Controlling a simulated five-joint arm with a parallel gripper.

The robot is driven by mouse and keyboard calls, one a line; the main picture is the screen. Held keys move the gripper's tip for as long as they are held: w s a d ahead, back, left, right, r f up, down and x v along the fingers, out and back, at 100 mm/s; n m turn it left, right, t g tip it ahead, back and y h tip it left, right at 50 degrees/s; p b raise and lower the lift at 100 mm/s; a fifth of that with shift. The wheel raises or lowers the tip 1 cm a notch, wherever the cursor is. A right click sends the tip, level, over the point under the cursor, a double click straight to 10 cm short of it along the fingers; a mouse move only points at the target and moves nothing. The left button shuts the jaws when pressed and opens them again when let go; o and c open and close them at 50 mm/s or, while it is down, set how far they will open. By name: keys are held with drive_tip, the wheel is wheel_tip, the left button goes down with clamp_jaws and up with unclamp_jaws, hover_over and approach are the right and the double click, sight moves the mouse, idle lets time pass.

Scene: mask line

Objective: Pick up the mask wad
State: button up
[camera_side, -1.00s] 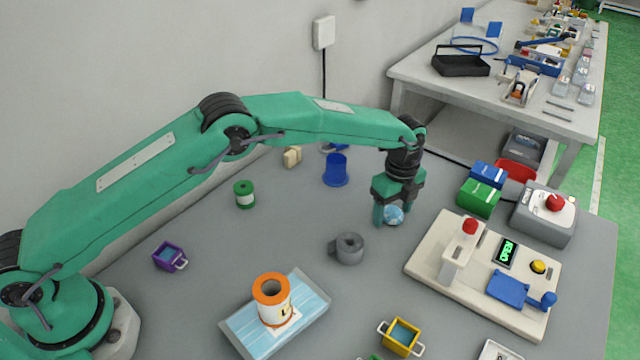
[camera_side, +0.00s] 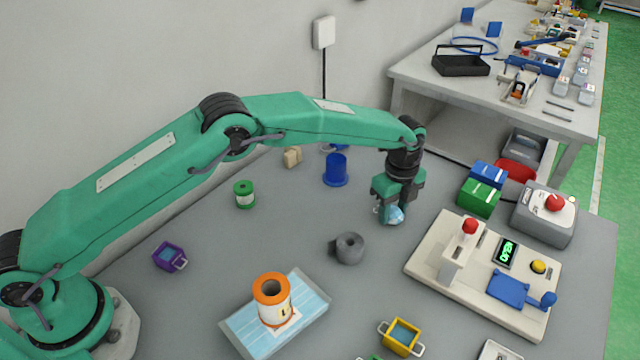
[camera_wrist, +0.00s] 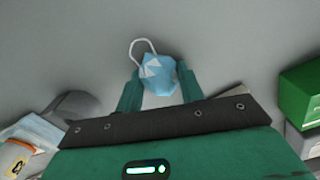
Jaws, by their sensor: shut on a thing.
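The mask wad (camera_wrist: 158,72) is a crumpled light-blue and white lump with a white ear loop standing out to its upper left. In the wrist view it sits between the two green fingers of my gripper (camera_wrist: 160,88). In the side view the wad (camera_side: 394,215) shows at the fingertips of my gripper (camera_side: 392,208), low over the grey table. My gripper is shut on the wad. I cannot tell whether the wad still touches the table.
A grey tape roll (camera_side: 347,248) lies in front and to the left. The cream press station (camera_side: 440,268) with its OPEN display stands to the right. Green (camera_side: 478,198) and blue boxes stand behind it. A blue cup (camera_side: 336,170) stands at the back left.

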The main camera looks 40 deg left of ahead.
sight(394, 208)
drive_tip(key=shift+r, duration=0.15)
drive_tip(key=shift+r, duration=0.55)
wheel_tip(394, 208, up, 3)
drive_tip(key=s+d+r, duration=0.6)
drive_tip(key=s, duration=0.3)
drive_tip(key=shift+s+d+r, duration=0.25)
drive_tip(key=shift+s+r, duration=0.05)
drive_tip(key=shift+s, duration=0.1)
drive_tip(key=shift+a, duration=0.1)
